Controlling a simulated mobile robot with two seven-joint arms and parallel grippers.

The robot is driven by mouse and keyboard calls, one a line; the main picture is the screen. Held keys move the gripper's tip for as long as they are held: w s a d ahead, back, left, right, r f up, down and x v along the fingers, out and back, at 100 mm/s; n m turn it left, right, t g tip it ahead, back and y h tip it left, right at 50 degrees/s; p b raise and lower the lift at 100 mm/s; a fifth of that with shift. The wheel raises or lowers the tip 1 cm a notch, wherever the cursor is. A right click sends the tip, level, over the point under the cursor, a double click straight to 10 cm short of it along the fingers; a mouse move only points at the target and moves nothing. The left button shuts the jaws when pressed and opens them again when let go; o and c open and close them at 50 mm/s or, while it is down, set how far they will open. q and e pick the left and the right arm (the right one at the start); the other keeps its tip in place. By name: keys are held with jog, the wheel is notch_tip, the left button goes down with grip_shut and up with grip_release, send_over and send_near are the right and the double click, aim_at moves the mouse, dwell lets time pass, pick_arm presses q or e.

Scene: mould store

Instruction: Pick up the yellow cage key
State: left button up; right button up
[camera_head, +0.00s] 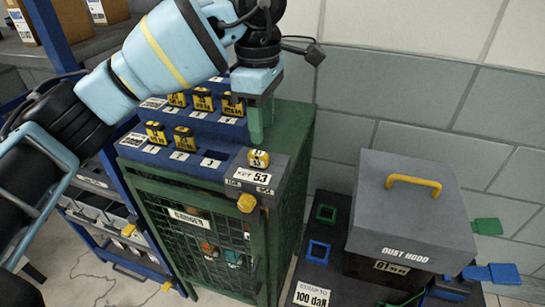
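A small yellow key piece (258,158), with dark marks and a number, stands on a grey block (262,179) labelled KEY 53, at the front right corner of the green cage's top. I take it for the cage key. My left gripper (257,135) hangs just above and behind it in the picture, fingers pointing down. The fingers overlap, so their gap is hidden. I see no contact with the key. A yellow knob (246,203) sits on the front of the green mesh cage (190,240) below the block. My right gripper is not in view.
Several black-and-yellow pieces (184,138) stand on a blue stepped rack (216,176) left of the key. A grey dust hood (412,205) with a yellow handle (413,182) stands right. A blue shelf frame (52,35) is left. My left arm hides part of the rack.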

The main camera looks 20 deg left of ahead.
aim_at(258, 152)
pick_arm(q)
jog(key=shift+w+a+r, duration=0.15)
jog(key=shift+a+r, duration=0.2)
jog(key=shift+a, duration=0.05)
jog(key=shift+a+f, duration=0.1)
jog(key=shift+f, duration=0.6)
jog(key=shift+a+f, duration=0.1)
jog(key=shift+f, duration=3.15)
jog(key=shift+c, duration=0.3)
grip_shut()
